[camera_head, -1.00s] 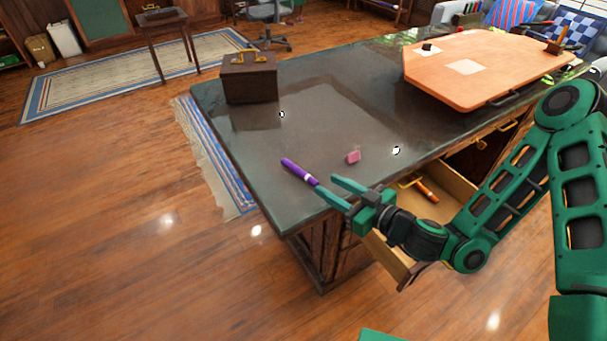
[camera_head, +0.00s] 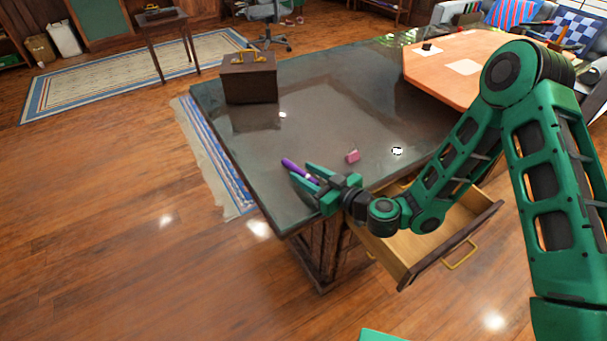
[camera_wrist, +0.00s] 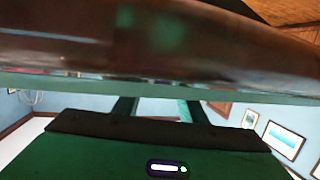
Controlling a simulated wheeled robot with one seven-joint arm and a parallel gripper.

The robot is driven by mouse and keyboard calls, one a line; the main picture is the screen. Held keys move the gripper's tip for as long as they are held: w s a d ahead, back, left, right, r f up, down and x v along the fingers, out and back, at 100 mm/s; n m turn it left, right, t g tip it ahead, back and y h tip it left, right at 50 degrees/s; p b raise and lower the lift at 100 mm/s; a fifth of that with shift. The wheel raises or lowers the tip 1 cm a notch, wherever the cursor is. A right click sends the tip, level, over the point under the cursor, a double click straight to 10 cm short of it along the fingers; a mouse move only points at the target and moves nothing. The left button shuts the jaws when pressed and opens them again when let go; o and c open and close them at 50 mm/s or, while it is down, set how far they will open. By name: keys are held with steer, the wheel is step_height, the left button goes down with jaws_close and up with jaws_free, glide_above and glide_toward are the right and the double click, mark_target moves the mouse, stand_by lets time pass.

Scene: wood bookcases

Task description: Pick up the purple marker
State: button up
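The purple marker (camera_head: 290,164) lies near the front left edge of the dark tabletop in the head view. My gripper (camera_head: 299,173) is low at the tabletop, with its green fingers spread on either side of the marker. The near part of the marker is partly hidden by the fingers. I cannot tell whether either finger touches it. In the wrist view my gripper (camera_wrist: 160,109) shows two fingers apart under a dark, blurred surface; the marker cannot be clearly made out there.
A pink block (camera_head: 352,156) lies to the right of my gripper. A dark box (camera_head: 249,82) with a yellow handle stands at the far left of the tabletop (camera_head: 330,105). An open drawer (camera_head: 425,250) juts out below my arm.

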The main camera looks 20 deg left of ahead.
mark_target(306, 175)
steer(key=shift+c, duration=0.4)
jaws_close()
steer(key=shift+r, duration=0.15)
steer(key=shift+r, duration=0.5)
step_height(306, 175, up, 3)
steer(key=shift+r, duration=0.1)
steer(key=s+a+r, duration=0.3)
steer(key=s+r, duration=0.3)
steer(key=s, duration=0.5)
steer(key=shift+r, duration=0.15)
